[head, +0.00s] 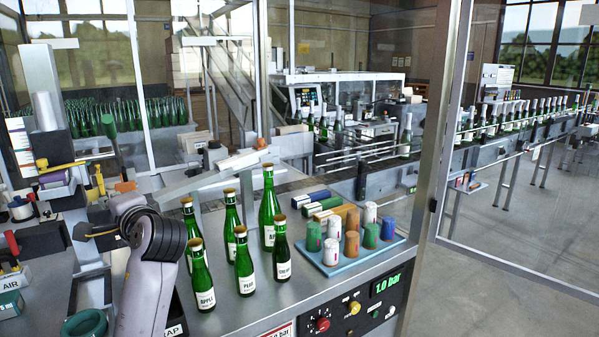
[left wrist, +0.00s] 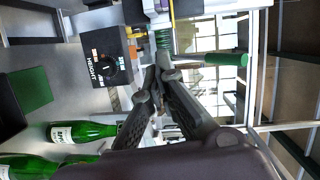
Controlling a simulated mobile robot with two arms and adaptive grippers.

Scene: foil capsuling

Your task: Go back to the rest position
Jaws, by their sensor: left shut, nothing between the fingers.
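My left arm comes up from the bottom left of the head view, its dark wrist end over the left part of the bench; the fingers are hard to make out there. In the left wrist view my left gripper (left wrist: 162,70) has its black fingers together with nothing between them. Several green bottles with gold tops and white labels, such as the pear bottle (head: 243,262), stand upright on the bench right of my arm. Two bottles also show at the lower left of the left wrist view, one being the upper bottle (left wrist: 82,132). My right gripper is not in view.
A blue tray (head: 334,271) holds several coloured capsules on the right of the bench. A control panel with a 1.0 bar display (head: 386,284) is at the front edge. Boxes and fixtures crowd the left. A glass door (head: 520,200) stands at the right.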

